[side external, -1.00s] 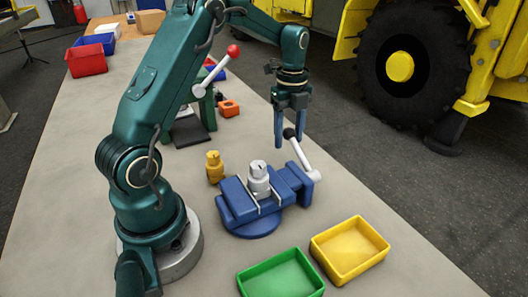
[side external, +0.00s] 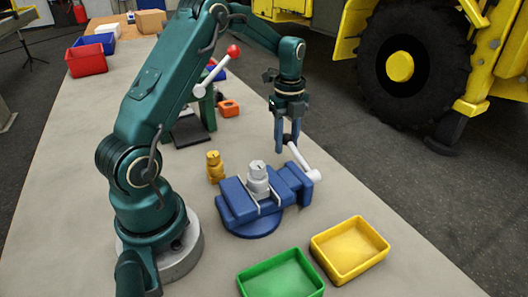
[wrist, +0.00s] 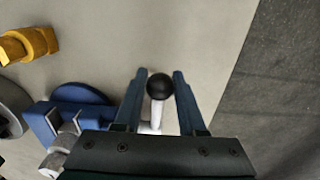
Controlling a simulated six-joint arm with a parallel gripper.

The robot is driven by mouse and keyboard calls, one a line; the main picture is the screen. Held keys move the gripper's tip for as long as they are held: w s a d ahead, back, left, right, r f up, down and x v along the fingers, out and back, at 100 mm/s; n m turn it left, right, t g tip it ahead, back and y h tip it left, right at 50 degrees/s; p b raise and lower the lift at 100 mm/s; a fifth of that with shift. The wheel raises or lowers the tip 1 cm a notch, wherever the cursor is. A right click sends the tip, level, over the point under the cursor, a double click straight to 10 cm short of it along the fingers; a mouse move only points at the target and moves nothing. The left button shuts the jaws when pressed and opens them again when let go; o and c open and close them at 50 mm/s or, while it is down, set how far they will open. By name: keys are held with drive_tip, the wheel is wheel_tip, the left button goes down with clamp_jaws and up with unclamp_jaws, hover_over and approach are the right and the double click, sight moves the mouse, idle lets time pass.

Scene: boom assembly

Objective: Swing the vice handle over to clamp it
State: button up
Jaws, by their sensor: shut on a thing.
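The blue vice (side external: 232,203) stands on the bench with a grey-white fitting (side external: 258,180) between its jaws. Its white handle (side external: 304,162) slants up and to the left from a pivot at the vice's right end. My gripper (side external: 286,148) points down over the handle's upper end and is shut on its black knob. In the wrist view the knob (wrist: 160,87) sits between the two blue fingers of my gripper (wrist: 160,72), with the white rod running down below it. The fingers partly hide the knob in the side view.
A brass fitting (side external: 214,167) stands left of the vice. A green tray (side external: 280,277) and a yellow tray (side external: 349,250) lie in front. An orange part (side external: 228,109) lies behind. The bench edge is close on the right.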

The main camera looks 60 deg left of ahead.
drive_tip(key=shift+s+a+f, duration=0.15)
drive_tip(key=shift+s+f, duration=0.1)
drive_tip(key=shift+f, duration=0.3)
idle(0.4)
drive_tip(key=o, duration=0.7)
drive_tip(key=shift+w, duration=0.1)
drive_tip(key=shift+w+r, duration=0.1)
drive_tip(key=shift+w+r, duration=0.15)
drive_tip(key=shift+r, duration=0.1)
drive_tip(key=c, duration=0.7)
drive_tip(key=shift+w+a+f, duration=0.15)
drive_tip(key=shift+f, duration=0.9)
